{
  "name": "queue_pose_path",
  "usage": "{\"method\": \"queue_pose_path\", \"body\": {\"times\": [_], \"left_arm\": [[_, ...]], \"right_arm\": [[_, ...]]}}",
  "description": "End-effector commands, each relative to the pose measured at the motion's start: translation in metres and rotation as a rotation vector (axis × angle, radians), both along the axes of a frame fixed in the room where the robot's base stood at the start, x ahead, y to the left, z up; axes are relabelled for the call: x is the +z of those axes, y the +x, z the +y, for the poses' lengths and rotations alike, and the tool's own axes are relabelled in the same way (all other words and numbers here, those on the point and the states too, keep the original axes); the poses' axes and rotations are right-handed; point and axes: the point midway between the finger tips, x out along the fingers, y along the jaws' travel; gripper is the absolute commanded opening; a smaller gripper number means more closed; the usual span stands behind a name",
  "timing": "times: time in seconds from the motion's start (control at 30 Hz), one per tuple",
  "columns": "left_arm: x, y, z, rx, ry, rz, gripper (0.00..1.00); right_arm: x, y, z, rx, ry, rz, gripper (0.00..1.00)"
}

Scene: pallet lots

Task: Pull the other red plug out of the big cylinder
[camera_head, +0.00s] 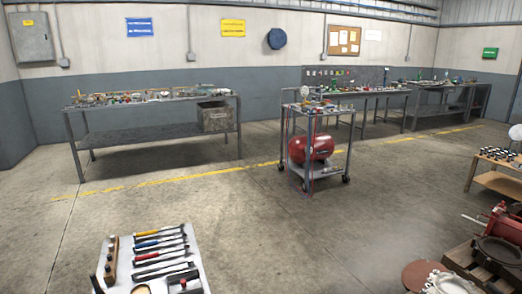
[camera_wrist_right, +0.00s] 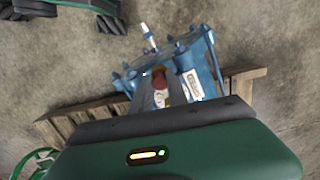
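The big cylinder (camera_wrist_right: 198,60) is blue and lies over a wooden pallet in the right wrist view. A white label (camera_wrist_right: 193,85) is on its right part, and a thin white rod (camera_wrist_right: 149,36) sticks out at its upper left. A small red plug (camera_wrist_right: 159,79) shows at the cylinder's near side. My right gripper (camera_wrist_right: 158,88) reaches to the red plug, with grey fingers beside it. Whether the fingers press on the plug cannot be told. My green wrist housing covers the lower part of this view. The left gripper is not in view.
The wooden pallet (camera_wrist_right: 240,75) lies on concrete. A green round object (camera_wrist_right: 38,163) is at lower left. In the head view, a hammer tray (camera_head: 112,240) is in front, a cart (camera_head: 325,183) with a red tank stands mid-room, and red machinery (camera_head: 500,230) is at right.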

Motion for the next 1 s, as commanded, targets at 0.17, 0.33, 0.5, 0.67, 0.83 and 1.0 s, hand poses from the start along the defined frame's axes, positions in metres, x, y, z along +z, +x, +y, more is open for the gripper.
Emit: {"method": "queue_pose_path", "body": {"times": [0.17, 0.33, 0.5, 0.67, 0.83, 1.0], "left_arm": [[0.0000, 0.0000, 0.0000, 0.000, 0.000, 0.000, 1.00], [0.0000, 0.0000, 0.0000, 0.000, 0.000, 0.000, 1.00], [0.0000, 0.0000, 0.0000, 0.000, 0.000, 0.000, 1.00], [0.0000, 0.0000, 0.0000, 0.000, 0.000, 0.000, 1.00], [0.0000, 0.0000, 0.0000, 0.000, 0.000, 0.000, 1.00], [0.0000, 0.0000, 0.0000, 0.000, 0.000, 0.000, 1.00]], "right_arm": [[0.0001, 0.0000, -0.0001, 0.000, 0.000, 0.000, 0.00], [0.0001, 0.0000, -0.0001, 0.000, 0.000, 0.000, 0.00], [0.0001, 0.0000, -0.0001, 0.000, 0.000, 0.000, 0.00], [0.0001, 0.0001, -0.0002, 0.000, 0.000, 0.000, 0.00], [0.0001, 0.0000, -0.0002, 0.000, 0.000, 0.000, 0.00], [0.0001, 0.0000, -0.0002, 0.000, 0.000, 0.000, 0.00]]}}
